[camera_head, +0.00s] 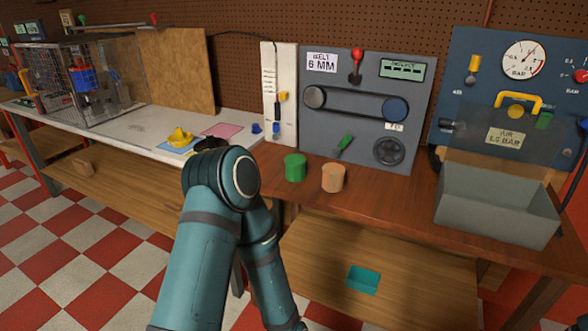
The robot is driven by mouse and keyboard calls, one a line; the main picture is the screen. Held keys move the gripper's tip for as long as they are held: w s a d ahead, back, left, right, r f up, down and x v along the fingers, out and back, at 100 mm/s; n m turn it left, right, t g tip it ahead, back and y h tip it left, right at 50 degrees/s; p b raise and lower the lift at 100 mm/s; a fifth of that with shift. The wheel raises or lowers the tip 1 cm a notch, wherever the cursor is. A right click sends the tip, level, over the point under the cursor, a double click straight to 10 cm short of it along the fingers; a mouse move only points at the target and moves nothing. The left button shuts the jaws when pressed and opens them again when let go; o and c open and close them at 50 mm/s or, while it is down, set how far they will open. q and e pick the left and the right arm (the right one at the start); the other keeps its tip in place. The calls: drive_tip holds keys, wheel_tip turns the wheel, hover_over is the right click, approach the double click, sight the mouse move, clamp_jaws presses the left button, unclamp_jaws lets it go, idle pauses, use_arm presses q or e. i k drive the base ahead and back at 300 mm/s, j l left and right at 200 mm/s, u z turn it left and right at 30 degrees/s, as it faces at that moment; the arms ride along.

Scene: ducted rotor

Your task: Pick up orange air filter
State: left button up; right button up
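The orange air filter (333,178) is a short, light orange cylinder standing upright on the brown wooden bench top. A similar green cylinder (295,167) stands just to its left, with a small gap between them. Nothing touches the orange cylinder from above. One of my teal arms rises from the bottom centre, bends left of both cylinders, and comes back down out of the picture.
A grey open bin (497,205) stands on the bench at right. A belt panel (365,110) stands behind the cylinders. A yellow object (180,138) lies on the pale bench at left. A teal block (362,280) lies on the lower shelf. Bench between orange cylinder and bin is clear.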

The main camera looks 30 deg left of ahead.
sight(333, 173)
drive_tip(key=j+z, duration=0.15)
drive_tip(key=z, duration=0.2)
drive_tip(key=j+z, duration=0.15)
drive_tip(key=z, duration=0.2)
drive_tip(key=j+z, duration=0.2)
drive_tip(key=z, duration=0.15)
drive_tip(key=j+z, duration=0.25)
drive_tip(key=j, duration=0.25)
drive_tip(key=k+j+z, duration=0.1)
drive_tip(key=j+z, duration=0.15)
drive_tip(key=j, duration=0.2)
